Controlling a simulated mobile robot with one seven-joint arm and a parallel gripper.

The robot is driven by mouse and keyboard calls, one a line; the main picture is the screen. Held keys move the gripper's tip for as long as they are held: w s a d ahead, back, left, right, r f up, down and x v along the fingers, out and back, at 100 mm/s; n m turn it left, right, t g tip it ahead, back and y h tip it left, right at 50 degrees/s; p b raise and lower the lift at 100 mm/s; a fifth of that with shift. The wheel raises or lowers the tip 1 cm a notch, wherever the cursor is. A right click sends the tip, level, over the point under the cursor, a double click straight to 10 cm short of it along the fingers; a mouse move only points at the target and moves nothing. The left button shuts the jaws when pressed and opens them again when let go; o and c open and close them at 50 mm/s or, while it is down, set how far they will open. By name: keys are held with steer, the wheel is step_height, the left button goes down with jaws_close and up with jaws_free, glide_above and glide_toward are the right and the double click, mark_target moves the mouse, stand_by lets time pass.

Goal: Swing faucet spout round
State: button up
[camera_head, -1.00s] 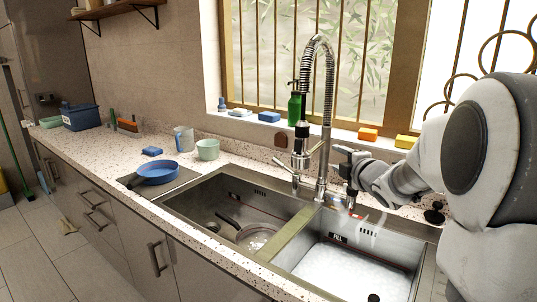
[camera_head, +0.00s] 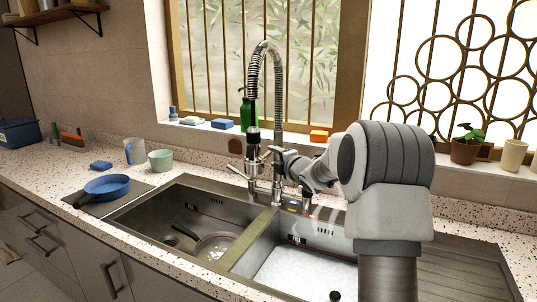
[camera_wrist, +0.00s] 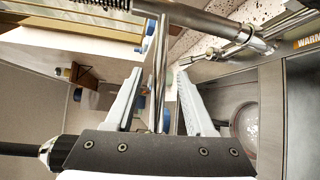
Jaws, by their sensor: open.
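The chrome faucet (camera_head: 278,110) stands behind the double sink. Its coiled spring spout arches over, and the dark spray head (camera_head: 253,137) hangs left of the column. A lever shows low on its left. My gripper (camera_head: 281,160) is beside the column at mid height, reaching in from the right. In the wrist view, my gripper (camera_wrist: 157,88) is open, with a slim metal rod of the faucet (camera_wrist: 160,70) running between its fingers. I cannot tell whether either finger touches it. The thicker column (camera_wrist: 205,22) crosses above the fingers in that view.
The left basin (camera_head: 190,225) holds a pan; the right basin (camera_head: 300,270) holds foamy water. A blue frying pan (camera_head: 107,187), mug (camera_head: 135,151) and green cup (camera_head: 160,160) stand left. A green bottle (camera_head: 244,112) and sponges line the sill behind.

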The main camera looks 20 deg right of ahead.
mark_target(270, 155)
steer(key=shift+w+a+f, duration=0.1)
steer(key=shift+w+f, duration=0.1)
steer(key=shift+w, duration=1.05)
steer(key=shift+w+a+f, duration=0.1)
steer(key=shift+w+f, duration=0.05)
steer(key=shift+w, duration=1.05)
jaws_close()
